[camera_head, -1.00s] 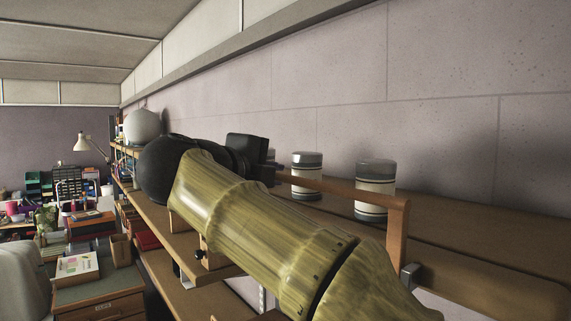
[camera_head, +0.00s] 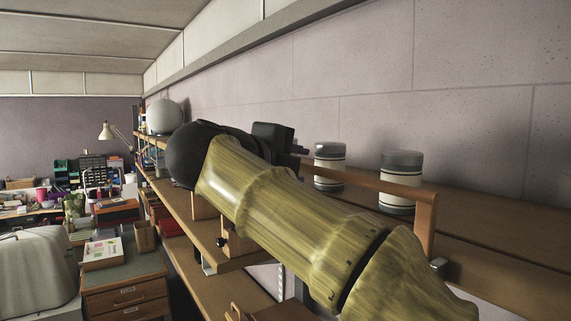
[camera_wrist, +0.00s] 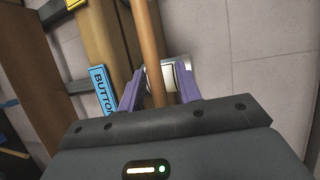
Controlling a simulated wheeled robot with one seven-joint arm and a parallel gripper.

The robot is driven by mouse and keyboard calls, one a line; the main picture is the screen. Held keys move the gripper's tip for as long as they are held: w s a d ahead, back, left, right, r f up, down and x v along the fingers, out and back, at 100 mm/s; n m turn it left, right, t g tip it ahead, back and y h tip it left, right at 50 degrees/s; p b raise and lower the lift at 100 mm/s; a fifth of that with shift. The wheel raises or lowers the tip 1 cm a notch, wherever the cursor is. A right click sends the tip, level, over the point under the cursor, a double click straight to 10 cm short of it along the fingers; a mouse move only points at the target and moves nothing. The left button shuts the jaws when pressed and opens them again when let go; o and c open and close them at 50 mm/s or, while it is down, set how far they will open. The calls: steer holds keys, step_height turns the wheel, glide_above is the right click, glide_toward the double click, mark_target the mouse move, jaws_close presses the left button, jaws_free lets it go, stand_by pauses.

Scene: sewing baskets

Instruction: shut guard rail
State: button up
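The guard rail (camera_head: 372,183) is a thin brown wooden bar along the wall shelf, with an upright end post (camera_head: 426,222) at the near right. Its far part is hidden behind my arm and gripper. In the wrist view the bar (camera_wrist: 147,35) runs down between the purple fingers of my gripper (camera_wrist: 160,88). The fingers are apart, with a gap between bar and right finger, so the gripper is open. I cannot tell whether the left finger touches the bar. In the head view my dark gripper (camera_head: 298,150) is at the far part of the rail.
Two grey-lidded jars (camera_head: 329,166) (camera_head: 401,182) stand on the shelf (camera_head: 500,228) against the wall. A drawer cabinet (camera_head: 125,293) stands at lower left, with a cluttered bench beyond.

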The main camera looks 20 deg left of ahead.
steer(key=v, duration=1.7)
steer(key=shift+b, duration=0.3)
steer(key=shift+a+f, duration=0.1)
steer(key=shift+a, duration=0.05)
steer(key=x, duration=1.5)
steer(key=shift+w, duration=0.35)
steer(key=shift+s, duration=0.1)
